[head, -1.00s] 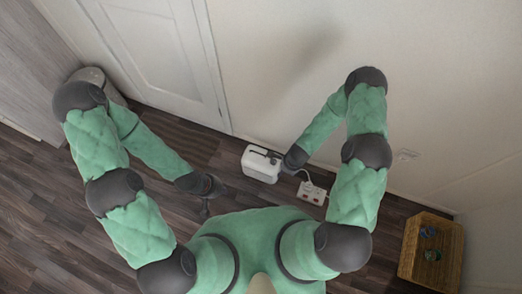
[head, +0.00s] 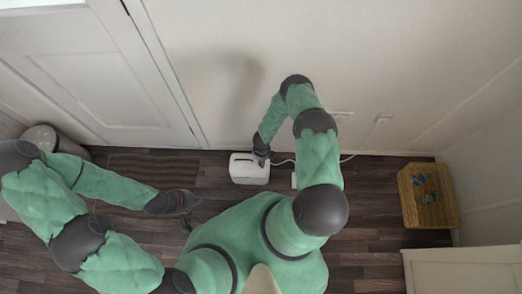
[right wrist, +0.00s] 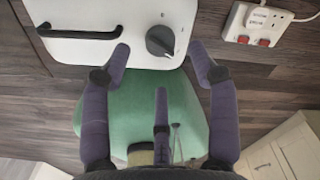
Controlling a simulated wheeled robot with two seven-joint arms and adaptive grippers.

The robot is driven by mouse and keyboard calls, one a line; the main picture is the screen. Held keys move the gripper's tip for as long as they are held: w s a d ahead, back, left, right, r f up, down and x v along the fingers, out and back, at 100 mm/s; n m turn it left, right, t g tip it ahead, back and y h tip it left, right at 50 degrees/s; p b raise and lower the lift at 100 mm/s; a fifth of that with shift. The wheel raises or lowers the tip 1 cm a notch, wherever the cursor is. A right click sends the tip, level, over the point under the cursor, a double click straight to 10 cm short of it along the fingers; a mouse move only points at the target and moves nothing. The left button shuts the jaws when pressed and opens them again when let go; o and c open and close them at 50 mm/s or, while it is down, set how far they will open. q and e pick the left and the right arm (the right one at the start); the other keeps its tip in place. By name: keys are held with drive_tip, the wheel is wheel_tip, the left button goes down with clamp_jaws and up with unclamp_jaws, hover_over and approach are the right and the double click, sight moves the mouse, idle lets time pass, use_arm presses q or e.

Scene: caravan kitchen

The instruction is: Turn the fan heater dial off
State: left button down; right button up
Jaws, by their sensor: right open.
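The fan heater (head: 247,170) is a small white box on the floor against the wall, with a dark slot on top. In the right wrist view the heater's white top (right wrist: 100,20) shows a black handle and the dark grey round dial (right wrist: 160,41), which has small marks around it. My right gripper (head: 262,160) is over the heater's right side. In the right wrist view its fingers (right wrist: 160,62) are open and empty, spread on either side of the dial and apart from it. My left gripper (head: 187,203) hangs over the floor to the left; its fingers are too small to read.
A white power strip with red switches (right wrist: 257,24) lies on the floor right of the heater. Its cable (head: 350,157) runs to a wall socket. A wicker box (head: 428,213) stands far right, a bin (head: 40,138) far left. A white door (head: 90,75) is behind.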

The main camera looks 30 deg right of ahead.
drive_tip(key=shift+f+b, duration=0.85)
drive_tip(key=shift+f, duration=1.5)
drive_tip(key=c, duration=1.2)
